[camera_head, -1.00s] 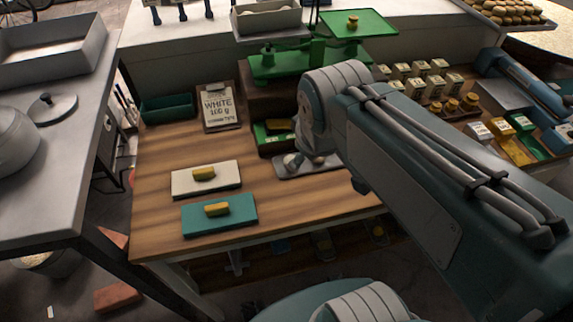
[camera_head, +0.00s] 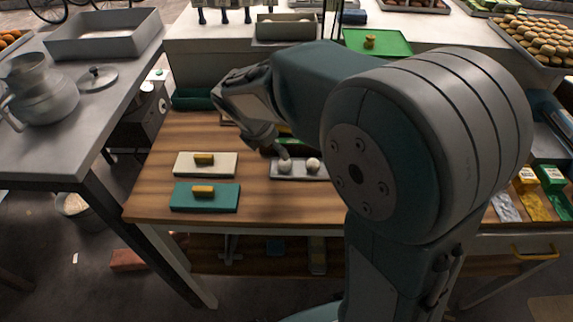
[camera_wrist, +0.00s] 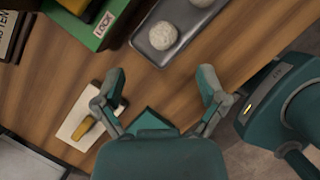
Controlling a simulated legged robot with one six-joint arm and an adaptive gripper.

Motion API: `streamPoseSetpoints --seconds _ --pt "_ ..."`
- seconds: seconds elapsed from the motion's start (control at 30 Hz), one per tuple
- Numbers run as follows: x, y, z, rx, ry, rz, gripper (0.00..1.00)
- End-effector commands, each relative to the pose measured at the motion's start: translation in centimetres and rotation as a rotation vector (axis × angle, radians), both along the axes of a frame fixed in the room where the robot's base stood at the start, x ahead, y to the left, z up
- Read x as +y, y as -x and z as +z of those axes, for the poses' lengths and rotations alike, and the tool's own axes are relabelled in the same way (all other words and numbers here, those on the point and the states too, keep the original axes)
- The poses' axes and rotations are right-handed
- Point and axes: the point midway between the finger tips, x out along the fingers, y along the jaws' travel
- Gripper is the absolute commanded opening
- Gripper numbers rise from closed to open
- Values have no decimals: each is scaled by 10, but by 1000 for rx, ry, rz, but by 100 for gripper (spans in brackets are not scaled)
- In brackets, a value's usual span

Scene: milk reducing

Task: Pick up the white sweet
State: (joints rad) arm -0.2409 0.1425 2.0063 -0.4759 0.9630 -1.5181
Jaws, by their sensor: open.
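Two pale, round, whitish sweets lie on a small grey tray (camera_head: 299,175). The left one (camera_head: 285,166) is partly beside my gripper's finger in the head view, and the right one (camera_head: 313,164) is clear. The wrist view shows one sweet (camera_wrist: 163,36) in full on the tray (camera_wrist: 142,45), and another (camera_wrist: 202,2) cut by the top edge. My gripper (camera_wrist: 158,80) is open and empty, its two fingers spread apart above the wooden table, with the tray beyond the fingertips. In the head view my arm hides much of the gripper.
A white lidded block (camera_head: 190,170) and a teal one (camera_head: 215,203), both with yellow handles, lie left of the tray on the wooden table. A green box (camera_wrist: 85,15) stands near the tray. A grey side table (camera_head: 120,100) is at the left.

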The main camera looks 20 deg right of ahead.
Motion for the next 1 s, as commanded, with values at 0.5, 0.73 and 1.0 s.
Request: streamPoseSetpoints --seconds 0.5,0.73,1.0 --pt "-26 -5 -61 2 -3 -4 91" --pt "-29 -8 -74 -3 -3 -2 91" --pt "-29 -8 -73 -3 -3 -3 38"
